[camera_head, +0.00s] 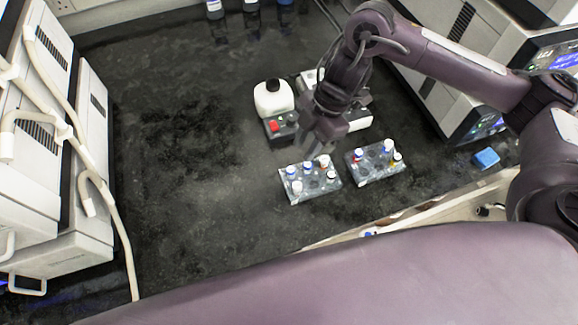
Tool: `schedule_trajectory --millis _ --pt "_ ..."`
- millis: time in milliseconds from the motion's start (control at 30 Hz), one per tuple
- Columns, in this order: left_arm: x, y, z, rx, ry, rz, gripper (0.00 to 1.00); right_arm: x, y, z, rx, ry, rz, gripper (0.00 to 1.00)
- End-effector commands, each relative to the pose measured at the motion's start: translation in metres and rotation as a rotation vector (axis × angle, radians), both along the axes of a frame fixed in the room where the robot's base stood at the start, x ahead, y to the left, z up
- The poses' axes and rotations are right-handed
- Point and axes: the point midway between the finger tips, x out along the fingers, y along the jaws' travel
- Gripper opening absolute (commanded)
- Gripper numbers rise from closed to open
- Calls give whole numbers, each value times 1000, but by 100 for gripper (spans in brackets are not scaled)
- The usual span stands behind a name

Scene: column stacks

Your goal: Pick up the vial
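Several small vials with blue, white and red caps stand in two grey racks on the dark bench. The left rack (295,199) holds several, among them a blue-capped vial (291,172) and a white-capped vial (324,161). The right rack (378,176) holds others, including a white-capped vial (389,146). Which vial the task means I cannot tell. My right gripper (318,140) points down just behind the left rack, apart from the vials as far as I see. Its fingers are dark and small, so its opening is unclear. My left gripper is out of view.
A blue block (486,158) lies at the right. White machines flank the bench. The bench's left middle is clear.

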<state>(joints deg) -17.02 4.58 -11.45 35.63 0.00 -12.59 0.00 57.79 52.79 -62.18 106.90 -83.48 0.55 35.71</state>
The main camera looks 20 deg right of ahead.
Motion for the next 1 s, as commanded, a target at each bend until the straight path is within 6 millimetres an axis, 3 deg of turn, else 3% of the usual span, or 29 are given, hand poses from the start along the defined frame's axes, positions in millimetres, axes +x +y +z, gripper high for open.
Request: schedule_trajectory --millis 500,800,1000 --pt "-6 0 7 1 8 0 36 -11 31 -59 2 0 2 30" --pt "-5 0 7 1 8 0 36 -11 33 -65 3 -3 2 30" --pt "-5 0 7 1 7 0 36 -11 33 -64 3 -3 2 5"
